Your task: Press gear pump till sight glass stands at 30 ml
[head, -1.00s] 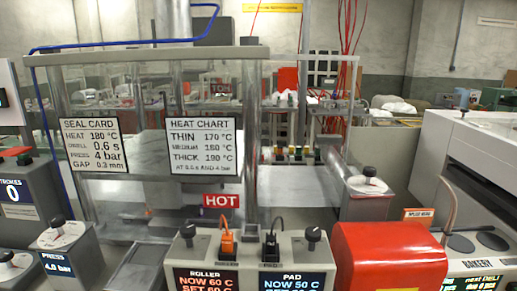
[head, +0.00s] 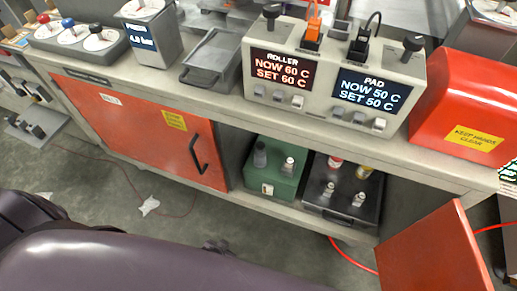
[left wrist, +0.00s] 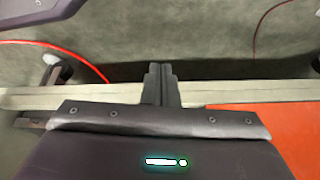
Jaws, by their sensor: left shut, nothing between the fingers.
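I cannot make out a gear pump or a sight glass with a level mark in these frames. In the left wrist view my left gripper (left wrist: 161,70) is shut and empty, its dark fingers together over a pale bench edge (left wrist: 40,96). In the head view a purple arm part of mine fills the lower left. My right gripper is not in view.
The bench holds a roller and pad heater box (head: 335,75), a red guard (head: 470,100) and a metal tray (head: 212,58). An open cupboard below holds a green bottle box (head: 262,190) and a black bottle tray (head: 315,205). A red door (head: 435,255) stands open at right.

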